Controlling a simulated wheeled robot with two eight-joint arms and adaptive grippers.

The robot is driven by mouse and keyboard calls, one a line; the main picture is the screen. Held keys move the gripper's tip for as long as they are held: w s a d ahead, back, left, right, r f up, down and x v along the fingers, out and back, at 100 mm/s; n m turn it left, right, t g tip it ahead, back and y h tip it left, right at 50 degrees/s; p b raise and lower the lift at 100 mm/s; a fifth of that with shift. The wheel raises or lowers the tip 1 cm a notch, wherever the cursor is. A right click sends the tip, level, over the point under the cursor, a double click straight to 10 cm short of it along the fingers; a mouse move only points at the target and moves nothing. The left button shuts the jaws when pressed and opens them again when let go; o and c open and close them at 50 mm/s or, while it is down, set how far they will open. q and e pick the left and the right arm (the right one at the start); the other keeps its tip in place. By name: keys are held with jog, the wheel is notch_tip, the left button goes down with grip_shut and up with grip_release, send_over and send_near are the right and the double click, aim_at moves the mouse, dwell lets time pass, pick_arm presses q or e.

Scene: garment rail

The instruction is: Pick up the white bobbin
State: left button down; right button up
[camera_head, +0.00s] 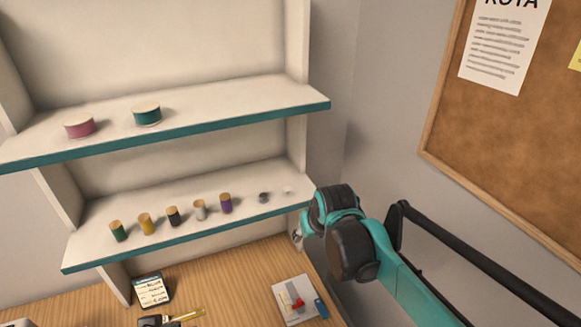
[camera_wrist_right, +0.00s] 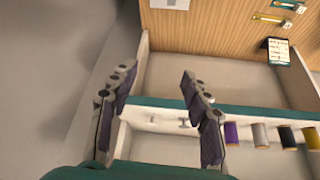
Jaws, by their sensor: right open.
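The white bobbin (camera_head: 288,190) is small and pale and stands at the right end of the lower shelf (camera_head: 98,251). In the right wrist view the white bobbin (camera_wrist_right: 152,118) shows faintly between the two fingers. My right gripper (camera_wrist_right: 158,74) is open and empty, its fingers spread on either side of the bobbin in the picture. In the head view my right wrist hides most of this gripper (camera_head: 297,237) at the shelf's right end. A dark grey bobbin (camera_head: 264,197) stands just left of the white one. My left gripper is not in view.
Left of the bobbins stand a purple spool (camera_head: 225,203), a white spool (camera_head: 199,209), a black spool (camera_head: 173,216), a yellow spool (camera_head: 146,223) and a green spool (camera_head: 118,231). Pink (camera_head: 79,127) and teal (camera_head: 147,114) ribbon rolls sit on the upper shelf. A wooden table lies below.

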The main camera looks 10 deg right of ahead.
jog(key=w+r+p, duration=0.6)
jog(key=w+r, duration=0.1)
jog(key=w, duration=0.2)
jog(key=g+p, duration=0.1)
jog(key=p, duration=0.4)
send_near(288, 189)
jog(key=p+x, duration=0.1)
jog(key=x, duration=0.6)
jog(key=shift+w+f, duration=0.25)
jog(key=shift+f, duration=0.05)
jog(key=shift+w+f, duration=0.15)
jog(key=shift+f, duration=0.3)
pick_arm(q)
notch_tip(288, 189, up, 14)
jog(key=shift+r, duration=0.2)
pick_arm(e)
jog(key=shift+a, duration=0.1)
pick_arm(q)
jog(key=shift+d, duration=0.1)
pick_arm(e)
jog(key=c, duration=0.8)
